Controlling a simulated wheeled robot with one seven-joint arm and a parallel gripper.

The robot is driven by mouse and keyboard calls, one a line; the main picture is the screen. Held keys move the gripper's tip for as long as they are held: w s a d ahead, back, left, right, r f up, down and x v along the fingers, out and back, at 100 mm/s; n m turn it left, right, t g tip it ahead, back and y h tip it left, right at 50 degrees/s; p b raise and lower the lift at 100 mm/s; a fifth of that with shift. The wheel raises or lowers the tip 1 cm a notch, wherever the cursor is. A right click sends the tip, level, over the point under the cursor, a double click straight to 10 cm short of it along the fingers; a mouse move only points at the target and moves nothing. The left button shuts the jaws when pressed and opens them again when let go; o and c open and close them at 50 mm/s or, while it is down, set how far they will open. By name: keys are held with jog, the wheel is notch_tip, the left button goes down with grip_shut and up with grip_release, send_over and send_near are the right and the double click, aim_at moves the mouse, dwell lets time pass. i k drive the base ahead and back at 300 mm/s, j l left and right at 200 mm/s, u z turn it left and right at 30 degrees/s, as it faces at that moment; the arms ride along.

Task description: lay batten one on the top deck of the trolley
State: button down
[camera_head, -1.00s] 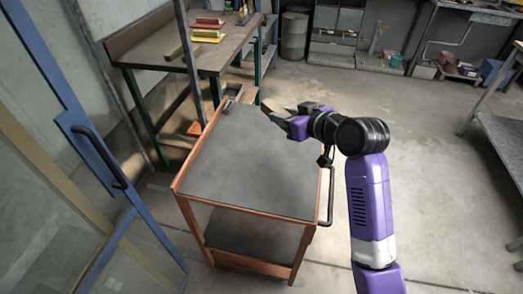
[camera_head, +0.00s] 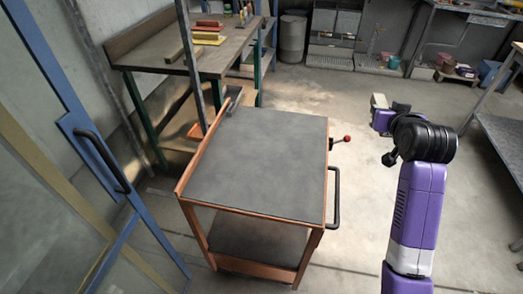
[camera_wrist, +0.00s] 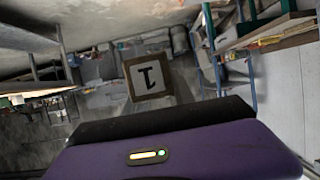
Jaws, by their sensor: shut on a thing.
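The trolley stands in the middle of the head view, and its grey top deck (camera_head: 260,160) with a wooden rim is largely bare. My gripper (camera_head: 381,112) is to the right of the trolley, clear of the deck, and shut on batten one. In the head view only a short pale piece of batten one (camera_head: 378,101) shows at the jaws. In the wrist view its square end face (camera_wrist: 149,77), marked with a dark 1, faces the camera beyond my purple gripper body. The fingertips are hard to make out.
A small grey item (camera_head: 235,98) lies at the deck's back left corner. A red-knobbed lever (camera_head: 345,138) and a black handle (camera_head: 336,197) stick out on the trolley's right side. A workbench (camera_head: 215,58) stands behind left, a blue-framed glass door (camera_head: 97,155) at left. Open floor lies right.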

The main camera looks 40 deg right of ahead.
aim_at(283, 153)
jog(key=i+j, duration=0.7)
jog(key=j, duration=0.2)
